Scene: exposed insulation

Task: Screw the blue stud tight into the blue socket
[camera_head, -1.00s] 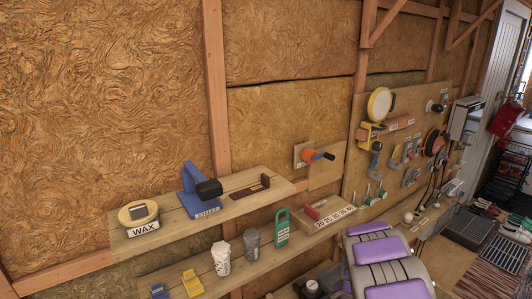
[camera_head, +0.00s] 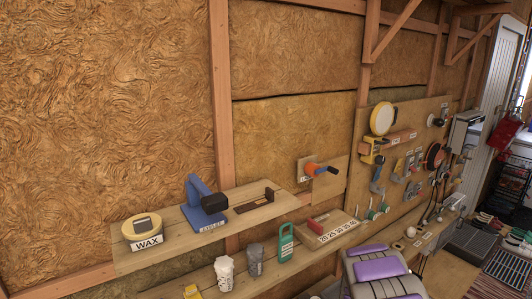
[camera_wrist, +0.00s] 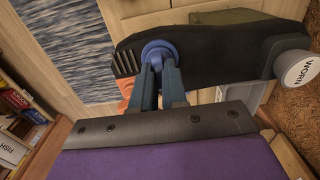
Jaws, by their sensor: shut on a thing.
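In the wrist view my gripper (camera_wrist: 162,66) is shut on a round blue piece (camera_wrist: 159,52), which looks like the blue stud. The piece shows as a blue disc with a raised rim, at the left part of a long black sole-like body (camera_wrist: 215,55). I cannot tell how deep it sits or whether it is tight. No separate blue socket shows; it may be hidden under the piece. My gripper does not show in the head view.
A white cup marked WORN (camera_wrist: 294,69) stands right of the black body. An orange part (camera_wrist: 125,95) is left of my fingers. In the head view a shelf (camera_head: 160,258) holds a wax tin (camera_head: 142,229) and a blue tool (camera_head: 204,203). A tool board (camera_head: 400,140) hangs at right.

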